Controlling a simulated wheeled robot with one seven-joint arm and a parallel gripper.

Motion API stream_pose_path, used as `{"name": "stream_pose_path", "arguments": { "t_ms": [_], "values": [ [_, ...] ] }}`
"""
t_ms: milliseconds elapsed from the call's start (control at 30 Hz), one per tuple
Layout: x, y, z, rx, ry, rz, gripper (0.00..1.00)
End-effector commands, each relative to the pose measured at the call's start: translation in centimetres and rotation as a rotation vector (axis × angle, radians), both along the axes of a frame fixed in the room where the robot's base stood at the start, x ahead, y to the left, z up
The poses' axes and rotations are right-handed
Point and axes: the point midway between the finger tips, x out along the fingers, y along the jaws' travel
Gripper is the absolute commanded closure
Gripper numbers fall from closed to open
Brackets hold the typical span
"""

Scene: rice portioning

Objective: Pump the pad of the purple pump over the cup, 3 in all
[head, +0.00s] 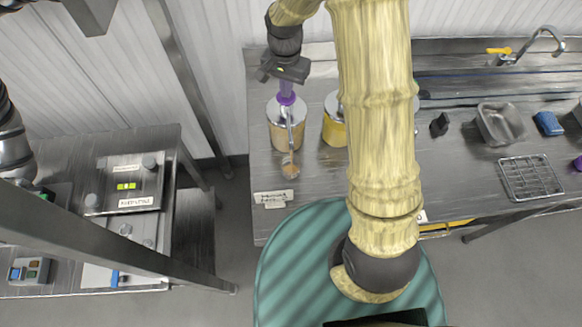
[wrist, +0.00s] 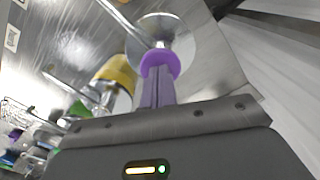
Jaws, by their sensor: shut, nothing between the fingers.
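The purple pump's pad (head: 286,99) sits on top of a silver-lidded canister with tan contents (head: 283,136) on the steel counter. In the wrist view the pad (wrist: 160,64) is a purple disc straight ahead of the fingertips. My gripper (head: 286,92) is shut and empty, pointing down over the pad. In the wrist view its fingertips (wrist: 157,72) overlap the pad; I cannot tell whether they press on it or hover just above. The pump's spout reaches forward over a small cup (head: 290,168), which looks brownish inside. How full the cup is cannot be told.
A yellow canister (head: 334,128) with a silver lid stands just right of the purple pump, partly behind my arm. A label card (head: 273,197) lies near the counter's front edge. A metal pan (head: 502,124) and wire rack (head: 531,177) are farther right.

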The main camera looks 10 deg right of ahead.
Motion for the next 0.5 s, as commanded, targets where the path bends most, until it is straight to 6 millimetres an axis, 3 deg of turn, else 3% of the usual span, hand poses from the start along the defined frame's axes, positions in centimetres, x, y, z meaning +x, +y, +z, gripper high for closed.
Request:
{"name": "stream_pose_path", "arguments": {
  "t_ms": [233, 500],
  "values": [
    [-0.03, -0.02, -0.97, 0.000, 0.001, 0.000, 1.00],
    [-0.04, -0.01, -0.65, 0.000, 0.001, 0.000, 1.00]
  ]
}}
